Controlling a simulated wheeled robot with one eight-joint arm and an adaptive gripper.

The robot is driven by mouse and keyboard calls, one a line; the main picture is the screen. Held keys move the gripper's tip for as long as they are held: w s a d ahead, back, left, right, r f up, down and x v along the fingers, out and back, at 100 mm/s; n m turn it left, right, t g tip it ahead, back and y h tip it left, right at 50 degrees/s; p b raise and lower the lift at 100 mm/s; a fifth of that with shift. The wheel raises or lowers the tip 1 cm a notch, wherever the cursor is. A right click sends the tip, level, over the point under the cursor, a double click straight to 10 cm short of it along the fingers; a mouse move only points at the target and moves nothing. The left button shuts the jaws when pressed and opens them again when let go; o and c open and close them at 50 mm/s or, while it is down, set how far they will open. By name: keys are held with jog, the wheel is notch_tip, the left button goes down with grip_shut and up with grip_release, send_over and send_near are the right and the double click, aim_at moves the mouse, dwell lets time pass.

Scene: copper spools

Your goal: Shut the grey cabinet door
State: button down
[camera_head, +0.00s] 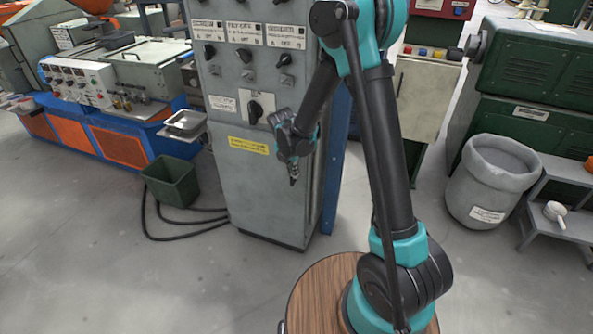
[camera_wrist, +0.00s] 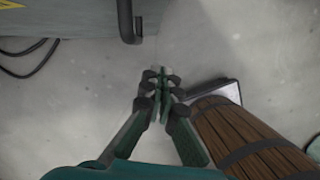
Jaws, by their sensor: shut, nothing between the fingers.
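The grey cabinet (camera_head: 245,185) stands upright in the middle of the head view, with knobs, white labels and a yellow label on its front. A blue panel (camera_head: 337,150) shows along its right side, partly behind my arm. I cannot tell where the door's edge is or how far it stands open. My gripper (camera_head: 293,181) is shut and empty, pointing down in front of the cabinet's right part. In the wrist view, its fingertips (camera_wrist: 160,74) meet over bare floor.
A green bin (camera_head: 170,182) and black cables (camera_head: 180,235) lie on the floor left of the cabinet. A large grey bin (camera_head: 490,185) and a grey step (camera_head: 560,215) stand at the right. The floor at the front left is clear.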

jog(key=s+v, duration=0.1)
jog(key=v, duration=0.9)
jog(key=s+d+f+m+t+y, duration=0.1)
jog(key=s+d+m, duration=2)
jog(key=m, duration=0.8)
jog(key=shift+d+t+y, duration=0.3)
jog(key=shift+d+t, duration=0.1)
jog(key=shift+d, duration=0.6)
jog(key=c, duration=2.2)
grip_release()
